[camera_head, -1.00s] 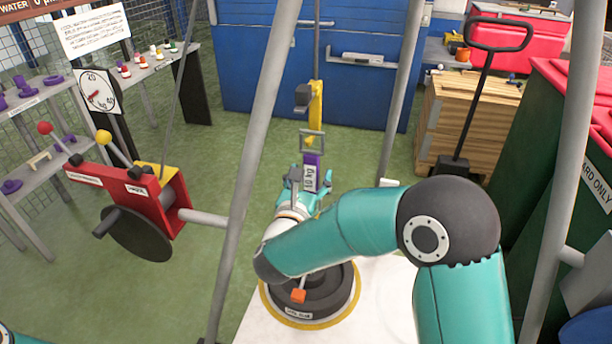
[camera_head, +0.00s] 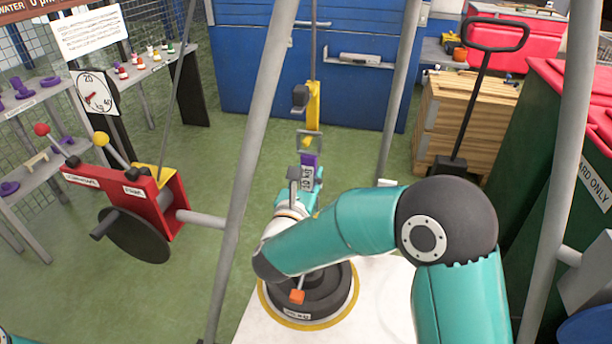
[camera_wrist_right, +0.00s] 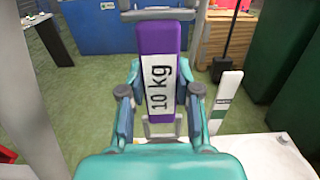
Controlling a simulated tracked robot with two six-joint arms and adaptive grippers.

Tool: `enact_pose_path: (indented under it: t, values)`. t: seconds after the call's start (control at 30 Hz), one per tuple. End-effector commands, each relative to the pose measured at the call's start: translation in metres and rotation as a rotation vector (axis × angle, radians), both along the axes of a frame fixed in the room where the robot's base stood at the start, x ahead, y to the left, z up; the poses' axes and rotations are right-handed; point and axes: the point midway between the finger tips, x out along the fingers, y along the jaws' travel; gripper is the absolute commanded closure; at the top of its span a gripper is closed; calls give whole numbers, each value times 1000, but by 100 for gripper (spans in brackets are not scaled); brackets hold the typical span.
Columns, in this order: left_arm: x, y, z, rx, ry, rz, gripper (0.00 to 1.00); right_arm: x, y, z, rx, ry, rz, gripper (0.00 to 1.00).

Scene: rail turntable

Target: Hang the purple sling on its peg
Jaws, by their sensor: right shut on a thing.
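The purple sling (camera_head: 309,160) is upright with a grey metal loop (camera_head: 299,143) at its top and a white "10 kg" label. It also shows in the right wrist view (camera_wrist_right: 158,38), filling the space between the fingers. My right gripper (camera_wrist_right: 160,95) is shut on it; in the head view the gripper (camera_head: 293,190) is partly hidden by its own arm. A yellow hook (camera_head: 314,108) hangs just above, its lower end overlapping the loop in the picture. I cannot tell whether they touch. I cannot make out which part is the sling's peg. My left gripper is out of view.
Grey posts (camera_head: 262,130) rise on both sides. A red lever box (camera_head: 150,205) is at left, shelves with purple items (camera_head: 22,90) behind it, and a wooden crate (camera_head: 468,125) at right.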

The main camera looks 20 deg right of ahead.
Motion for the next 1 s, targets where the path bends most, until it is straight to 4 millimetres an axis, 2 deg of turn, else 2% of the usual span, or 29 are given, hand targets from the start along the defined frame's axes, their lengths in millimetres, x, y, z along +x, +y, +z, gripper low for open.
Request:
enact_pose_path:
  t: [0.5, 1.0]
  values:
    - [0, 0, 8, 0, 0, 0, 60, 0, 0, 17, 1, -3, 0, 100]
    - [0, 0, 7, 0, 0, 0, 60, -2, 2, 17, 1, -3, 1, 100]
